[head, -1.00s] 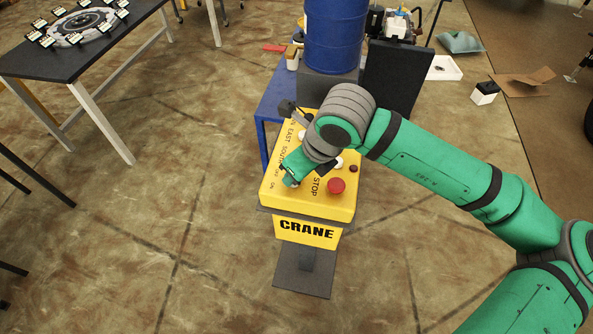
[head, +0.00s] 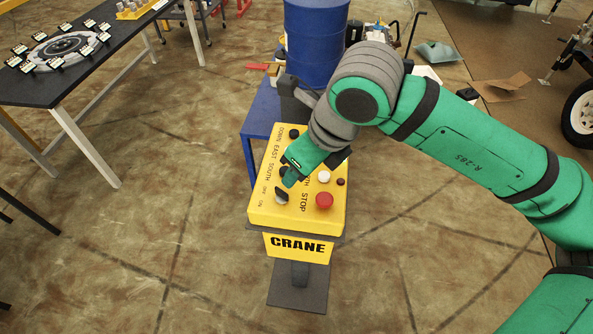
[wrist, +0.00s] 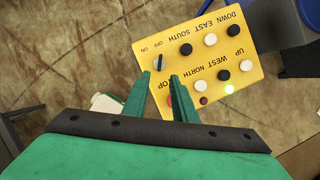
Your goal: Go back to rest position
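The yellow CRANE control box (head: 264,212) stands on a dark pedestal in the middle of the head view. It carries a red stop button (head: 324,200), a rotary on/off knob (head: 281,196) and several black and white push buttons. My gripper (head: 288,180) hovers over the box and hides some of its buttons. In the wrist view my gripper (wrist: 160,75) has its two green fingers apart with nothing between them. The knob (wrist: 159,62) shows just beyond the fingertips. The red button is mostly hidden behind a finger. A small greenish-white light (wrist: 229,89) glows by the lower button row.
A blue barrel (head: 314,45) stands behind the box, near a blue table (head: 262,105). A dark table (head: 30,90) with a round part is at the left. Cardboard (head: 503,88) lies on the floor at the right. Floor left of the box is clear.

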